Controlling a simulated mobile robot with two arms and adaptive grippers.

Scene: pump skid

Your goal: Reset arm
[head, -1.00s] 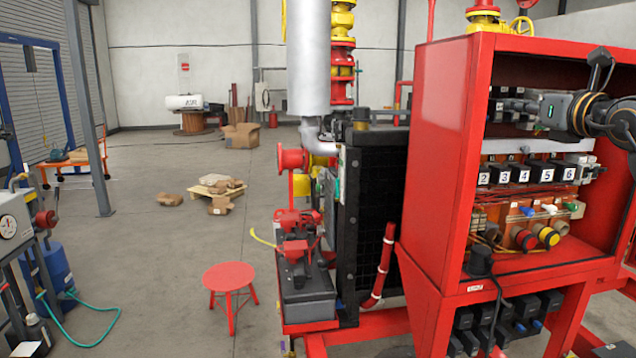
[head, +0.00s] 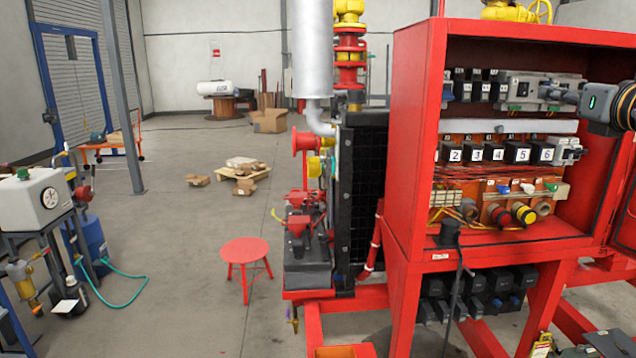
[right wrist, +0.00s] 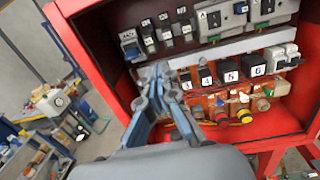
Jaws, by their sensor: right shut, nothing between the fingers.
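My right arm comes in from the right edge of the head view, in front of the open red cabinet (head: 407,150). My right gripper (head: 560,96) points left across the cabinet's upper row of modules, and its narrow tips are hard to separate from the grey devices behind. In the right wrist view the right gripper (right wrist: 160,78) has its blue-grey fingers together and empty, in front of the cabinet's left inner side. Whether it touches anything cannot be told. My left gripper is not in view.
Numbered black modules (head: 494,152) and coloured round plugs (head: 523,213) fill the cabinet. A black radiator (head: 362,190) and silver pipe (head: 312,50) stand left of it. A red stool (head: 245,252) stands on open floor. A gauge unit (head: 40,203) is at the left.

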